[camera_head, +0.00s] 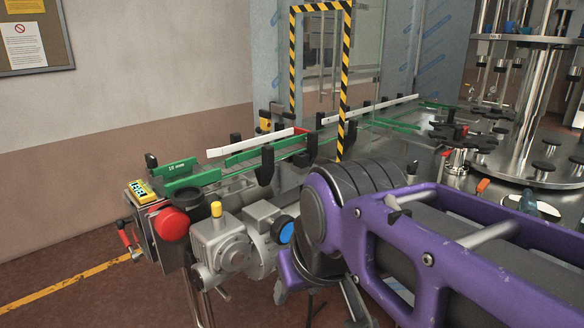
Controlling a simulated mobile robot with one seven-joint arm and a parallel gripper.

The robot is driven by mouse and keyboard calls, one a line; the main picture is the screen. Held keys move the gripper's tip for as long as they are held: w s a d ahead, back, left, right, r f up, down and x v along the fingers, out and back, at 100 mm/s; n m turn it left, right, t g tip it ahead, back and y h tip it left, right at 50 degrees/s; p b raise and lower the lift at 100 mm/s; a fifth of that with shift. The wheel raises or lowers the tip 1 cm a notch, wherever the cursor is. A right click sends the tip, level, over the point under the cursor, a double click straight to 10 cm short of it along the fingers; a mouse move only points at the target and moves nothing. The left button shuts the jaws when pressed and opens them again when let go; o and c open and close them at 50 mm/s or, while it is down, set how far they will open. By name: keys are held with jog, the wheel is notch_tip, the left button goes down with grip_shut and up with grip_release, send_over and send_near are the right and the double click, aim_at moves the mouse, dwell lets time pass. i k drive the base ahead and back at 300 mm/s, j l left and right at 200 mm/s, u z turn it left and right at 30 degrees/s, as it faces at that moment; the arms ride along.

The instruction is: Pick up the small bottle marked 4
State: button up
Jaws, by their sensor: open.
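I cannot make out any bottle marked 4 in the head view; my arm hides part of the conveyor and what stands behind it. My gripper (318,300) hangs at the bottom middle, below the arm's dark wrist joint. Its grey fingers show apart, partly cut off and hidden by my purple arm. I see nothing held between them. It is in front of the conveyor (290,175), to the right of the grey motor.
The conveyor has green and white guide rails (250,142). A striped frame (346,75) spans the line. Filling machinery (530,110) stands at right. Floor at left is clear.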

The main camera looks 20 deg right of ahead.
aim_at(528, 206)
jog(key=i+l+z, duration=0.1)
jog(key=z, duration=0.3)
jog(key=i+z, duration=0.5)
jog(key=z, duration=0.25)
jog(key=i+z, duration=0.9)
jog(key=k, duration=0.05)
